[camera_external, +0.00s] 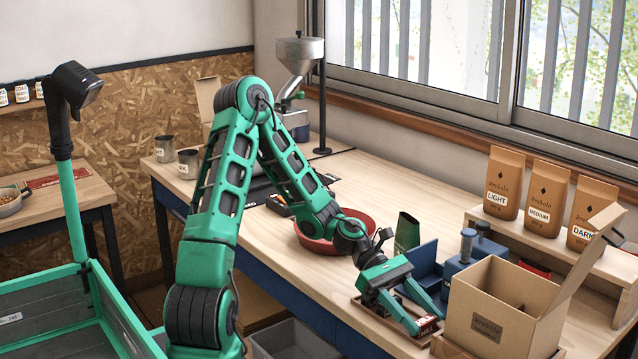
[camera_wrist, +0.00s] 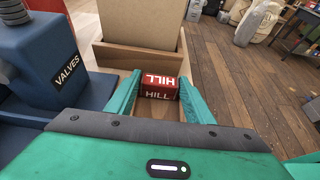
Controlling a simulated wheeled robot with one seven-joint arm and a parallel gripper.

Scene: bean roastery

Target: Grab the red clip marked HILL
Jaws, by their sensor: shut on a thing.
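The red clip marked HILL (camera_wrist: 158,92) shows in the wrist view between the two green fingers of my gripper (camera_wrist: 163,97). White HILL lettering shows on two of its faces. In the external view my gripper (camera_external: 424,325) reaches down at the front edge of the workbench. It is shut on the red clip (camera_external: 428,327), with a finger on each side. The clip is at a wooden tray (camera_external: 368,315); whether it still touches the tray I cannot tell.
A blue box labelled VALVES (camera_wrist: 58,65) stands close on the left in the wrist view. An open cardboard box (camera_external: 492,310) is just right of my gripper. A red bowl (camera_external: 350,247) and a dark green bag (camera_external: 406,232) stand behind. Coffee bags (camera_external: 547,200) line the raised shelf.

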